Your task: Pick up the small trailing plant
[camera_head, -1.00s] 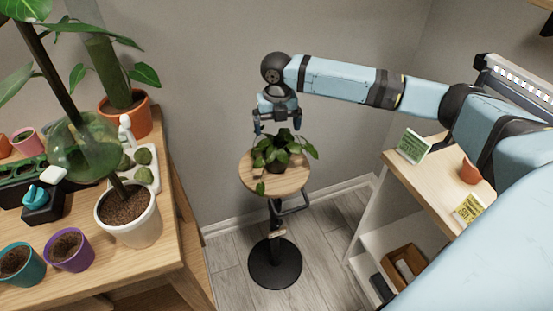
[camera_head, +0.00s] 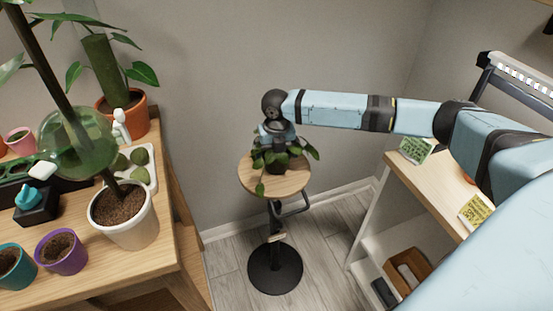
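The small trailing plant (camera_head: 297,153) has dark green leaves and stands on a small round wooden stand (camera_head: 264,187) with a black pole and base. Its pot is mostly hidden. My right gripper (camera_head: 275,151) points down from above and is at the plant, among its leaves. The fingertips are hidden by foliage, so I cannot tell whether they are open or shut. My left gripper is not in view.
A wooden table (camera_head: 150,248) at left holds a tall plant in a white pot (camera_head: 130,228), a plant in an orange pot (camera_head: 138,118) and several small pots. A shelf (camera_head: 425,185) with yellow-green cards stands at right. A grey wall is behind the stand.

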